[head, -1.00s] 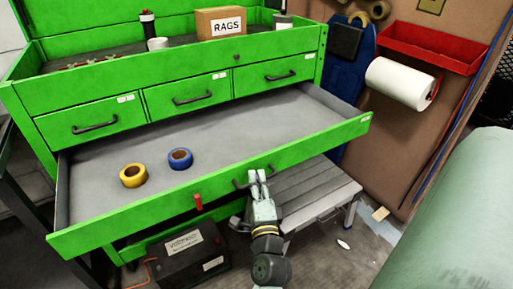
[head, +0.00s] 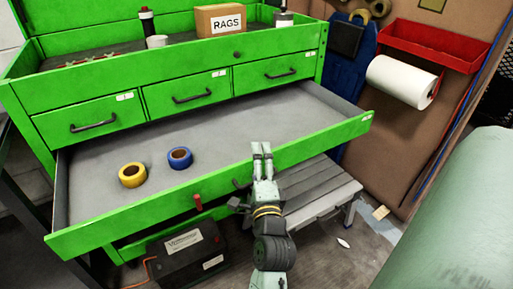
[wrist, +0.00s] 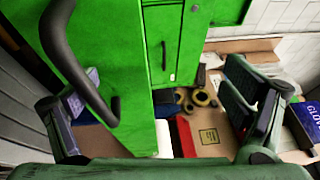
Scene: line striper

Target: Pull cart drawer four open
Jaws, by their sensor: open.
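The green cart's wide drawer (head: 110,228) stands well out below a row of three shut small drawers; its label is too small to read. A yellow tape roll (head: 132,175) and a blue tape roll (head: 180,157) lie inside it. My gripper (head: 262,148) is at the drawer's front, right of centre, with its fingertips overlapping the front's top edge. It is open and empty. The drawer's dark bar handle (head: 239,187) is partly hidden by my gripper.
A grey step stool (head: 315,190) stands under the drawer's right side. A black battery box (head: 185,255) sits on the floor below. A red tray (head: 430,48) and a paper roll (head: 400,82) hang on the right wall. A green rounded surface (head: 455,215) fills the lower right.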

